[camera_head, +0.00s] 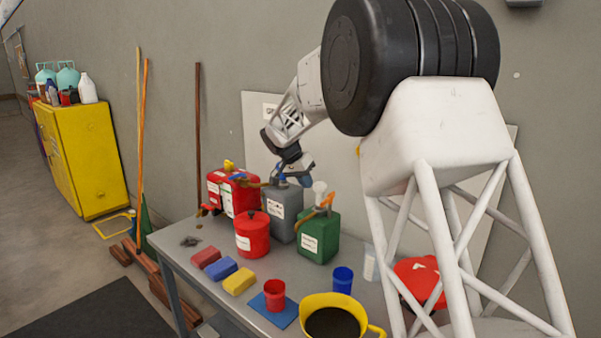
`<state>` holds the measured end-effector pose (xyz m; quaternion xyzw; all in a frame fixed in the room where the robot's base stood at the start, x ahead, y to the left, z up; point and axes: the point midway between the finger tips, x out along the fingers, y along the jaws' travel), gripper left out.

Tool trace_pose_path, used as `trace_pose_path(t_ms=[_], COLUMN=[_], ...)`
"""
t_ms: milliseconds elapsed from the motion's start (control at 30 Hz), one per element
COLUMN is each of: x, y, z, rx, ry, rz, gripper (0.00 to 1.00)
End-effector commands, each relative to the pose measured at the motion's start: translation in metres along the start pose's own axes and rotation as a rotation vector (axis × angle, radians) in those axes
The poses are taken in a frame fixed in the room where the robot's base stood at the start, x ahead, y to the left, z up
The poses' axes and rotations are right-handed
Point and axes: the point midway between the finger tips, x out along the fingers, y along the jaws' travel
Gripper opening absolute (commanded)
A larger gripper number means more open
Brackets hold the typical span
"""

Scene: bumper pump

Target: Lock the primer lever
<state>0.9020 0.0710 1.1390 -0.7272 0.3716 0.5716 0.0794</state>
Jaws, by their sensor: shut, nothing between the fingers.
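My gripper (282,176) is at the end of my arm, above the table and close to the top of the grey canister (285,210). Its fingers are small and dark here, and it holds nothing. The grey canister stands upright with a white label. An orange-brown part (250,183) extends left from near its top, beside my gripper; I cannot tell whether this is the primer lever or whether the gripper touches it. The green canister (318,236) stands to the right, with an orange spout and a white funnel-like piece on top. The lever's lock state cannot be made out.
Red canisters (232,195) and a round red can (256,236) stand left of the grey one. Sponges (238,280), a red cup (274,294), a blue cup (342,280) and a yellow jug (334,318) occupy the table's front. My arm hides the right side.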

Motion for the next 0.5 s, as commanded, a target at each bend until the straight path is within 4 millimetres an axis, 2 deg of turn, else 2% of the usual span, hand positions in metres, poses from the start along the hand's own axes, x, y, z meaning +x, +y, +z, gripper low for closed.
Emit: trace_pose_path(t_ms=[100,200,500], x=[0.019,0.028,0.046], y=[0.001,0.01,0.024], z=[0.0,0.002,0.006], rx=[0.0,0.001,0.0], ry=[-0.002,0.0,0.001], rz=[0.002,0.0,0.0], gripper=[0.0,0.0,0.0])
